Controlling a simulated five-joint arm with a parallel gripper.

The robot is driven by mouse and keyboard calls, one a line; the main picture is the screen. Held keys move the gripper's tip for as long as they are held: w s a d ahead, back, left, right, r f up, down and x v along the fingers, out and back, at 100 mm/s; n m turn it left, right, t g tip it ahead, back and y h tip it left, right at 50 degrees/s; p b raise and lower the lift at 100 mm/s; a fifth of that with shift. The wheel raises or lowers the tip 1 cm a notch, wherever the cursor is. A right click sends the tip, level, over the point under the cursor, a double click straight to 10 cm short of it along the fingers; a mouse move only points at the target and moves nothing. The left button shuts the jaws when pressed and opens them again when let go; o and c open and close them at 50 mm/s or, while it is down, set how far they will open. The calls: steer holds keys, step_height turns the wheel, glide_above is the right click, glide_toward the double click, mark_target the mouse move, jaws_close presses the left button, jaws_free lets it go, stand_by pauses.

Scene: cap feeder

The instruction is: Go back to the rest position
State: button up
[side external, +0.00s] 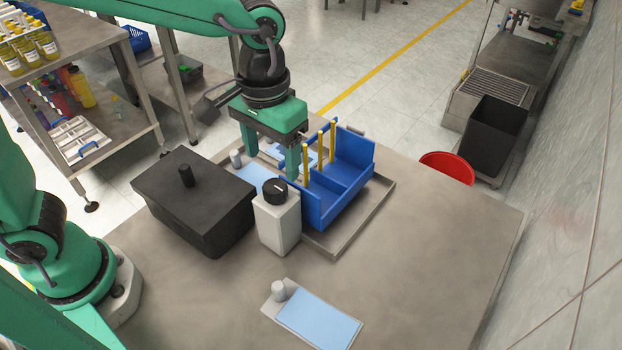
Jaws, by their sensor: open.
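My gripper (272,158) hangs from the green arm with its fingers pointing down. The bin is divided into compartments and sits on a grey tray (362,222). What lies directly between the fingers is partly hidden, and I see nothing held.
A black lidded box (195,205) stands left of the bottle. A light blue pad with a small grey cylinder (318,318) lies at the front. Another blue pad (255,178) lies behind the box. The table's right side is clear.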

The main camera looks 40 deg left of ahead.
steer(key=shift+a+r, duration=0.3)
steer(key=shift+a, duration=0.25)
steer(key=s+a+r+t, duration=0.1)
steer(key=s+a, duration=0.3)
steer(key=a, duration=0.4)
steer(key=s+a+r+t, duration=0.2)
steer(key=s+a+t, duration=0.2)
steer(key=a, duration=0.5)
steer(key=shift+s+a+r+t, duration=0.2)
steer(key=shift+s+r+t, duration=0.1)
steer(key=shift+s, duration=0.15)
